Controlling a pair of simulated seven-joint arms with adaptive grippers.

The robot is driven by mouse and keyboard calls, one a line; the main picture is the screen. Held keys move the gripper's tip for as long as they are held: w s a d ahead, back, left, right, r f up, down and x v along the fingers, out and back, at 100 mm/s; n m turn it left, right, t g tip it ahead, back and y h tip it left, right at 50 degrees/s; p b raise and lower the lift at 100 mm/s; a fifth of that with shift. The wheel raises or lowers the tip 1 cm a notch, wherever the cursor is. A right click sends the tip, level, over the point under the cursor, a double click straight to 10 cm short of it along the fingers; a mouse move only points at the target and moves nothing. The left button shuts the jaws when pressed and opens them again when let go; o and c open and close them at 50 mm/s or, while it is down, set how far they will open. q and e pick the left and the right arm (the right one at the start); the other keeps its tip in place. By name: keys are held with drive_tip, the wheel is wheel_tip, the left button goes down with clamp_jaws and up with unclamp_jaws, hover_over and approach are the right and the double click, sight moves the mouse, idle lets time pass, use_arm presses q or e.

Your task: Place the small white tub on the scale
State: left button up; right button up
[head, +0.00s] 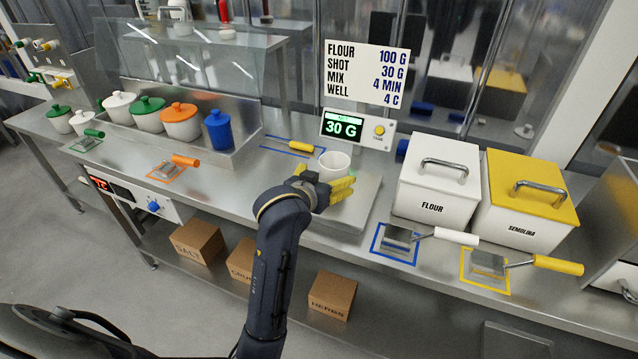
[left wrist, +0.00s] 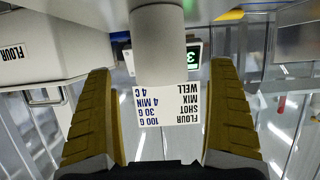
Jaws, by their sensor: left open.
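The small white tub (head: 334,165) stands upright on the steel plate of the scale (head: 352,208) in the head view. The scale's green display (head: 342,127) reads 30 G. My left gripper (head: 326,183), with yellow fingers, is open at the near side of the tub and low over the plate. In the left wrist view, which is upside down, the tub (left wrist: 158,45) shows between the two spread fingers of the left gripper (left wrist: 160,72), with a gap on each side. My right gripper is not in view.
White flour bin (head: 437,180) and yellow semolina bin (head: 527,200) stand right of the scale, with scoops (head: 399,238) before them. A blue pot (head: 218,130) and several other lidded pots stand left. A yellow-handled tool (head: 303,147) lies behind the gripper. A recipe sign (head: 365,73) stands behind.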

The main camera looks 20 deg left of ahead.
use_arm(q)
drive_tip(key=shift+v, duration=2.35)
idle(0.3)
